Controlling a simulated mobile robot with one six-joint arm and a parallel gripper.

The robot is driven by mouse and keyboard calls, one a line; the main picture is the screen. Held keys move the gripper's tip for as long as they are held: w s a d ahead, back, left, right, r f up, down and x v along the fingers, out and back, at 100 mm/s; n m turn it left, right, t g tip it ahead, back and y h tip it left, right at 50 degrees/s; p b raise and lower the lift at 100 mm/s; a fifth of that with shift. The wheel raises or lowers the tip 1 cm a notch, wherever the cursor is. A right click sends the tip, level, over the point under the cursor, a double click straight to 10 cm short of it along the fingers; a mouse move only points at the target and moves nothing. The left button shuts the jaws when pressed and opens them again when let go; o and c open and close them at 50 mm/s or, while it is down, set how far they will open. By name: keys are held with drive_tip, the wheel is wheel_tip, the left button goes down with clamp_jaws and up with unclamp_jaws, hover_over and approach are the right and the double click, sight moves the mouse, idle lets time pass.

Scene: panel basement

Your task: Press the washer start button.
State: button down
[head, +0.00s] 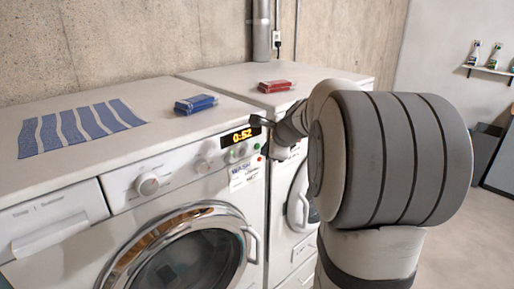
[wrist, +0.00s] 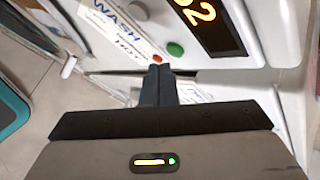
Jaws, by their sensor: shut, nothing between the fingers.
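The white washer (head: 75,247) stands at the left in the head view, with a round glass door. Its lit display (head: 241,135) reads 0:52 and shows in part in the wrist view (wrist: 205,22). A green button (wrist: 175,49) sits beside the display, and a red button (wrist: 165,66) lies partly hidden behind my fingertips. In the head view the green button (head: 257,146) is small, below the display's right end. My gripper (wrist: 157,68) is shut and empty, its tips close to the red button; I cannot tell whether they touch. It also shows near the display (head: 254,119).
A blue packet (head: 195,104) and a striped blue cloth (head: 75,127) lie on the washer top. A second white machine (head: 300,78) stands to the right with a red packet (head: 275,86) on it. A wall shelf (head: 488,70) holds bottles. Floor is open at the right.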

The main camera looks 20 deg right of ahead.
drive_tip(key=shift+w, duration=0.1)
drive_tip(key=shift+w+a, duration=0.15)
drive_tip(key=shift+w, duration=0.2)
